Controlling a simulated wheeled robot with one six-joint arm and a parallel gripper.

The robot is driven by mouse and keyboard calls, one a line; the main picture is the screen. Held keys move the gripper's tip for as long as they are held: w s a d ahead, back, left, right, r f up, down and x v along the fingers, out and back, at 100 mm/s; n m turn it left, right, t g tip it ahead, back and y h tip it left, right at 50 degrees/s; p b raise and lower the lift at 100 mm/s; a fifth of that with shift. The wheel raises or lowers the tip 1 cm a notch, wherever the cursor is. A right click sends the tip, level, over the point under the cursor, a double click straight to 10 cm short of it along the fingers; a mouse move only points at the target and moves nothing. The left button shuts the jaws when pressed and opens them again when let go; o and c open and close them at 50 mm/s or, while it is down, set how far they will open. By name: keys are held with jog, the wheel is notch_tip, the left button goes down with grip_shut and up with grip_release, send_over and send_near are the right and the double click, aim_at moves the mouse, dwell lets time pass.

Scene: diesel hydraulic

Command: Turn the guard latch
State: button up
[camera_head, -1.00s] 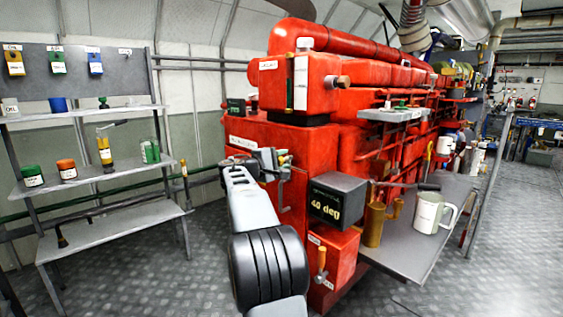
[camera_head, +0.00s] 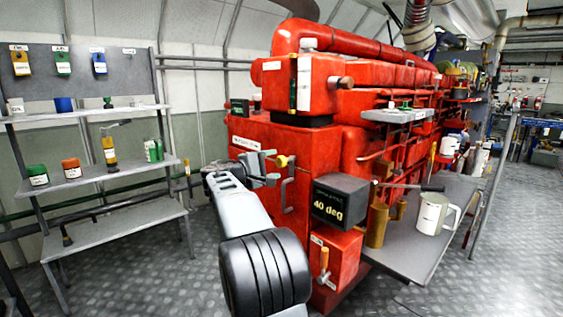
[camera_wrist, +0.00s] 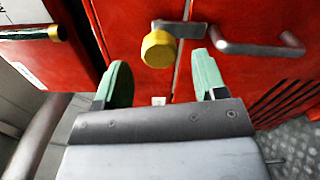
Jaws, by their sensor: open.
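A yellow knob (camera_wrist: 158,48) on a short grey arm, which looks like the guard latch, sits on the red engine's front face. It also shows in the head view (camera_head: 282,160). My gripper (camera_wrist: 160,84) is open, with its two green fingers apart and nothing between them. In the wrist view the knob appears just beyond the fingertips, between the fingers' lines, apart from both. In the head view my gripper (camera_head: 267,167) is just left of the knob. A grey bar handle (camera_wrist: 262,46) is to the knob's right, and below it in the head view (camera_head: 288,192).
A dark box reading "40 deg" (camera_head: 340,200) juts out right of my arm. A side table (camera_head: 415,245) holds a white mug (camera_head: 433,213) and brass cups. A grey shelf rack (camera_head: 100,180) stands at left. The floor between rack and engine is clear.

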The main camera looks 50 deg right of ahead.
jog(key=a, duration=0.8)
jog(key=shift+w+p, duration=0.3)
jog(key=shift+p, duration=0.1)
